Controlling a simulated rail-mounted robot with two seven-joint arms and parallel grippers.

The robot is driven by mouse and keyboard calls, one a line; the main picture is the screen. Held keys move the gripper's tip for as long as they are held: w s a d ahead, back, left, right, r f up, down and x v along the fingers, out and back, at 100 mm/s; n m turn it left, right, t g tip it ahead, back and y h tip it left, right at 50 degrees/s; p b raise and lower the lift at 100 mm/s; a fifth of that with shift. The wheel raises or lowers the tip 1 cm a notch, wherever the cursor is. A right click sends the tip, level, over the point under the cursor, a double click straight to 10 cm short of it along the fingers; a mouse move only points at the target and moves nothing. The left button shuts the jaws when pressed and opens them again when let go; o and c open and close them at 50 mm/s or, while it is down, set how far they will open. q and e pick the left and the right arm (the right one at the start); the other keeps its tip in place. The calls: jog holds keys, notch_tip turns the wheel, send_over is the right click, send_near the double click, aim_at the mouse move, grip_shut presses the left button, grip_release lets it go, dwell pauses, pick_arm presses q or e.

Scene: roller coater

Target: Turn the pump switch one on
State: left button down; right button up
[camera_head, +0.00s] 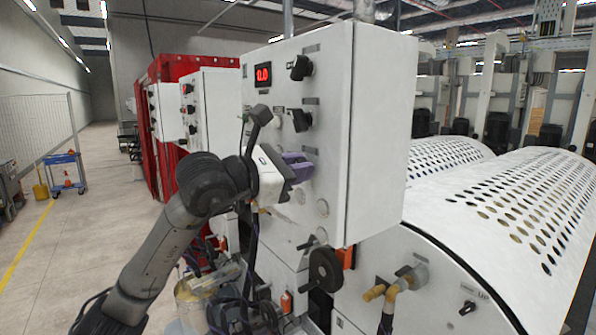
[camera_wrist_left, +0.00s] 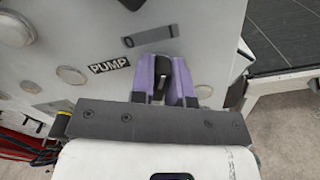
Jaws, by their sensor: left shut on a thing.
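The pump switch (camera_wrist_left: 164,72) is a black rotary knob on the white control panel, near a black "PUMP" label (camera_wrist_left: 109,65) and just below a dark marking plate (camera_wrist_left: 150,36). My left gripper (camera_head: 298,166) reaches the panel's lower half. Its purple fingers stand on both sides of the knob in the left wrist view, and it is shut on the knob. In the head view the fingers hide the knob. The exact angle of the knob is hard to tell. My right gripper is not in view.
The white control box (camera_head: 335,90) carries a red display (camera_head: 263,74) and black knobs (camera_head: 300,68) above my gripper. A black handwheel (camera_head: 325,269) sits below. Perforated white roller covers (camera_head: 530,200) stand at right.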

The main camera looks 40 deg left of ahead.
pick_arm(q)
jog(key=shift+m, duration=0.5)
jog(key=c, duration=1.1)
grip_release()
jog(key=shift+s, duration=0.1)
jog(key=b+v, duration=0.4)
jog(key=v, duration=0.9)
jog(key=shift+s, duration=0.3)
jog(key=shift+a, duration=0.15)
